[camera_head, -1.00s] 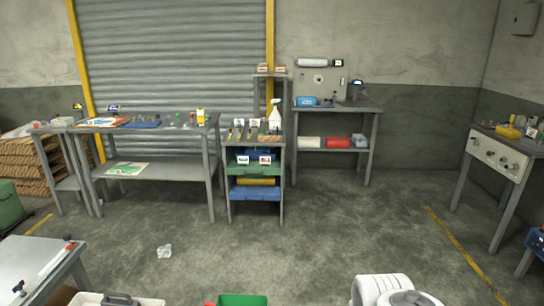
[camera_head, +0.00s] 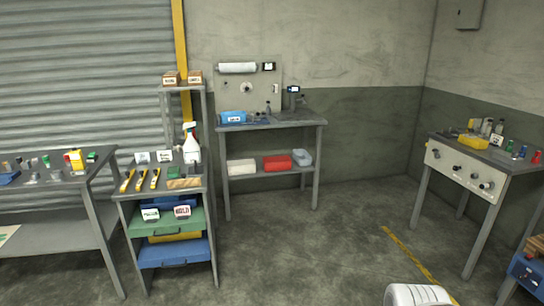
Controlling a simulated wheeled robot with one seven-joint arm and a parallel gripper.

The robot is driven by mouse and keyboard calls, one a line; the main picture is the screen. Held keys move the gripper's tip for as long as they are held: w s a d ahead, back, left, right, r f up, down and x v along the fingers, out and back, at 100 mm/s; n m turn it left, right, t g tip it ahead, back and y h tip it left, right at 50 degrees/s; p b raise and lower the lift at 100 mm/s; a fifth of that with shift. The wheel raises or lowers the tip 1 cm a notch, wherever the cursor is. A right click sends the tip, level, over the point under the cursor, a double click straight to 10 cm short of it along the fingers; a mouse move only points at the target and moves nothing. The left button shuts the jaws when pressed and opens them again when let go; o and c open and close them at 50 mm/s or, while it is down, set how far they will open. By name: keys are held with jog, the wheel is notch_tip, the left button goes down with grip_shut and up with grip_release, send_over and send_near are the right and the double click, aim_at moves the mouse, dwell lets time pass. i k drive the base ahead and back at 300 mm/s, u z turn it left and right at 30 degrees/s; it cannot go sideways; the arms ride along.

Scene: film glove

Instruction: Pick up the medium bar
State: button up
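I cannot pick out the medium bar for sure; the items on the benches are small in this view. Three yellow-and-black tools (camera_head: 141,180) lie side by side on top of the shelf unit (camera_head: 207,205), with a tan piece (camera_head: 184,183) to their right. Small dark items lie on the back bench (camera_head: 305,121) beside a blue box (camera_head: 233,117). My gripper is not in view; only a white part of my own body shows at the bottom edge.
A white spray bottle (camera_head: 191,145) stands on the shelf unit. A left bench (camera_head: 45,238) and a right bench (camera_head: 510,172) hold small items. The lower shelf at the back bears a red box (camera_head: 277,162). The middle floor (camera_head: 310,245) is clear.

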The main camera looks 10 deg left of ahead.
aim_at(142, 176)
jog(key=u, duration=0.1)
jog(key=i, duration=0.95)
jog(key=u, duration=1.05)
jog(key=i, duration=0.95)
jog(key=u, duration=1.05)
jog(key=i, duration=1.8)
jog(key=u, duration=0.2)
